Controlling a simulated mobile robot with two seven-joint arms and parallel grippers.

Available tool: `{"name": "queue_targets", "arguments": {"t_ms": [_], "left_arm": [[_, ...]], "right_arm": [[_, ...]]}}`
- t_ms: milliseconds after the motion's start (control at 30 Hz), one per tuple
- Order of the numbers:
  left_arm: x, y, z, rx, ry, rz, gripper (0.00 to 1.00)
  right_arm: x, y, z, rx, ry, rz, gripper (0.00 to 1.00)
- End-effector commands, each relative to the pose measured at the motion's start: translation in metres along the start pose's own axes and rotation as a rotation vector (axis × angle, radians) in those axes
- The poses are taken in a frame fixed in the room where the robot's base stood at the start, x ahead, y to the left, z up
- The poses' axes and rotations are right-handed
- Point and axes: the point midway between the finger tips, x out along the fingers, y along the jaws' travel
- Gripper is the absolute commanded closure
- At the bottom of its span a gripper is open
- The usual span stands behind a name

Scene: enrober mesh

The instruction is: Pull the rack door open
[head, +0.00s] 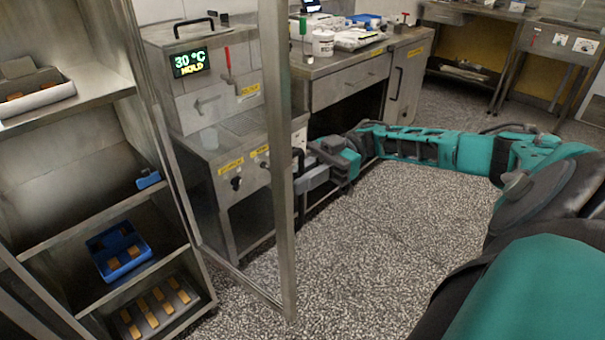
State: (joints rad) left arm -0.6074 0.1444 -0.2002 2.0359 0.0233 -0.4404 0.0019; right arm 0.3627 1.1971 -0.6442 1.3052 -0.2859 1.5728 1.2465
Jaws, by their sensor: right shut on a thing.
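The rack (62,222) stands at the left with its shelves exposed. Its door (279,150) is a see-through panel in a metal frame and stands swung out from the rack, open. A dark upright handle (299,160) is on the door's free edge. My right gripper (304,182) is shut on the handle from the right side, with its arm reaching in from the right. The fingertips are partly hidden at the handle. My left gripper is not in view.
The shelves hold a white tray (38,101), a blue crate (103,240) and a dark tray (145,324) with brown bars. A steel counter (340,70) is further back. The speckled floor (400,230) right of the door is clear.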

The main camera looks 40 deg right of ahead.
Motion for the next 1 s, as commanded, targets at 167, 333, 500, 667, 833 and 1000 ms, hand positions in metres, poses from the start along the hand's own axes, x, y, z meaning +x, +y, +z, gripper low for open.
{"name": "queue_targets", "arguments": {"t_ms": [167,333,500,667,833,1000], "left_arm": [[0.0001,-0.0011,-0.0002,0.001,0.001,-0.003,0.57],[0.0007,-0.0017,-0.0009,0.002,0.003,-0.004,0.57],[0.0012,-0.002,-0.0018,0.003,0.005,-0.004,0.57],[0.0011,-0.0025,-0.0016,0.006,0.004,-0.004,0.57],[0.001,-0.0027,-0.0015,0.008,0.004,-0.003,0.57],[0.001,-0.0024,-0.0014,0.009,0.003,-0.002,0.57]], "right_arm": [[0.0,0.001,0.0004,0.002,-0.001,0.002,1.0],[0.0,0.0013,0.0005,0.001,-0.001,0.002,1.0],[0.0,0.0014,0.0005,0.001,-0.001,0.003,1.0],[0.0,0.0015,0.0004,0.001,-0.001,0.003,0.8],[0.0001,0.0014,0.0002,0.0,-0.001,0.002,0.7],[-0.0003,0.0013,0.0001,0.0,0.0,0.002,0.7]]}}
